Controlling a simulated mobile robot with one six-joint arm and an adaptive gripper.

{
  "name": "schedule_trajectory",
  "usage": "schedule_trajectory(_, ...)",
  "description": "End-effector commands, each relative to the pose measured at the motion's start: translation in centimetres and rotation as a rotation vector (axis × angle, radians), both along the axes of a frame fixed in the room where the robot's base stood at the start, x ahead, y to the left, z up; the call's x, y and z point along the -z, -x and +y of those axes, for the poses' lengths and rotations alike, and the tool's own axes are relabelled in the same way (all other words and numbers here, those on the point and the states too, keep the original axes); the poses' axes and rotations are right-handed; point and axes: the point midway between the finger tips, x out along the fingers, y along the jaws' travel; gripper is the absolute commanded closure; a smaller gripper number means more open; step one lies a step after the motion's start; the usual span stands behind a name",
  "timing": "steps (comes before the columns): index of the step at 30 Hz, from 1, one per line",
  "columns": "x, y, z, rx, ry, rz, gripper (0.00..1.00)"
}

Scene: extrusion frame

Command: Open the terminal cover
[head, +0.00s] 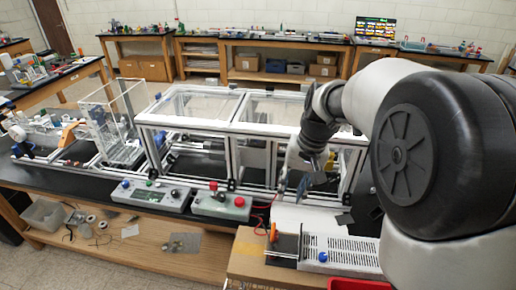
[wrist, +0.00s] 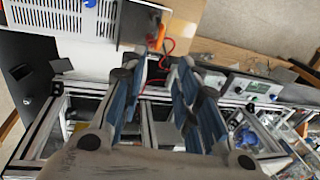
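A small dark panel (head: 284,245) with an upright orange tab (head: 273,232) sits beside a white slotted unit with a blue knob (head: 340,253); I take this panel as the terminal cover, and its hinge side cannot be made out. In the wrist view the panel (wrist: 138,24) looks grey and the orange tab (wrist: 159,38) stands at its edge. My gripper (head: 291,188) hangs above and behind the panel, apart from it. The wrist view shows the gripper's blue-padded fingers (wrist: 162,72) spread with a gap and nothing held between them.
An aluminium extrusion frame with clear panels (head: 232,128) stands just behind my gripper. Two control boxes (head: 222,204) with buttons are to the left. A red cable (head: 262,222) runs near the orange tab. A red tray (head: 360,284) lies at the front edge.

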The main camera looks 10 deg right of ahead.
Motion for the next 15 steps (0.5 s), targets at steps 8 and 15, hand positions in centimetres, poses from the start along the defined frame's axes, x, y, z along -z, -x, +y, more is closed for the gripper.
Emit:
schedule_trajectory(8, 1.9, -2.3, -0.1, 0.023, -0.024, 0.037, 0.70)
schedule_trajectory(15, 5.6, -2.4, 0.6, 0.022, -0.024, 0.041, 0.70)
